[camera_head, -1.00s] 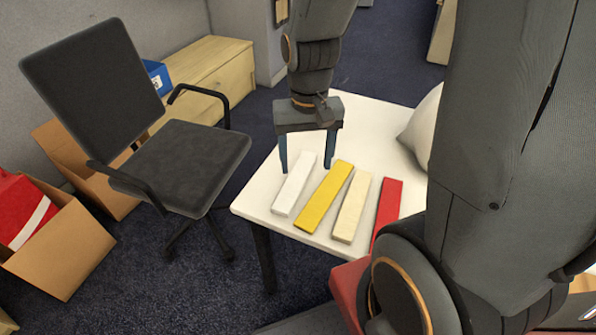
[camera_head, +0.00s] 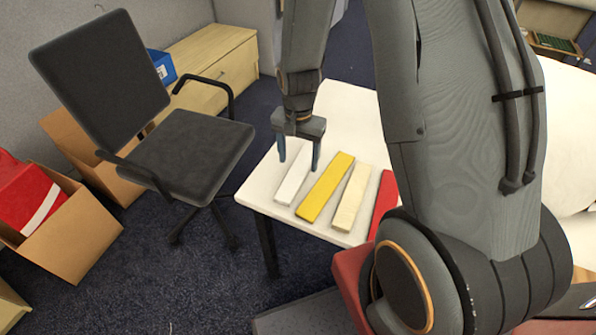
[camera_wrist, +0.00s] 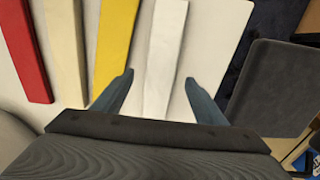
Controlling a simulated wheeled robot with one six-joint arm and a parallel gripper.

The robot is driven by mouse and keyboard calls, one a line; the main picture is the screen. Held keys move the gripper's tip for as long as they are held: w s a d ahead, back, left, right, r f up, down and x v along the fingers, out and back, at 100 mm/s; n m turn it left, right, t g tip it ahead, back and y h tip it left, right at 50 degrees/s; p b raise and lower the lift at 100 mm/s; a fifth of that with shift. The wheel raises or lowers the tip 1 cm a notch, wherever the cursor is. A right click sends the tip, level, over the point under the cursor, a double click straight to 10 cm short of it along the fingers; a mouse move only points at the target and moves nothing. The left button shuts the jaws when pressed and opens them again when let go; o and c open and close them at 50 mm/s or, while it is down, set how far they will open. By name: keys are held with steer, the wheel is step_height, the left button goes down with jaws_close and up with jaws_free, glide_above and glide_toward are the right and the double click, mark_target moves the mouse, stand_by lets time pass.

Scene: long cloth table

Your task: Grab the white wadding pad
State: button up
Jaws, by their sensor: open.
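The white wadding pad (camera_head: 293,178) is a long flat strip lying on the table, leftmost in a row of strips in the head view. My gripper (camera_head: 298,163) is open above its far end, with one blue finger to each side of the strip in the picture. In the wrist view the white pad (camera_wrist: 164,50) runs between the two open fingertips (camera_wrist: 160,80). Nothing is held. I cannot tell the exact height of the fingertips above the table.
A yellow strip (camera_head: 325,188) lies close to the right of the white pad, then a cream strip (camera_head: 351,198) and a red strip (camera_head: 383,203). The white table (camera_head: 262,187) has its left edge near the white pad. A black office chair (camera_head: 190,140) stands beyond that edge.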

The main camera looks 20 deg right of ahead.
mark_target(298, 170)
steer(key=shift+w+f+p, duration=0.1)
steer(key=shift+f+p, duration=0.2)
steer(key=shift+f, duration=1.5)
steer(key=c, duration=1.1)
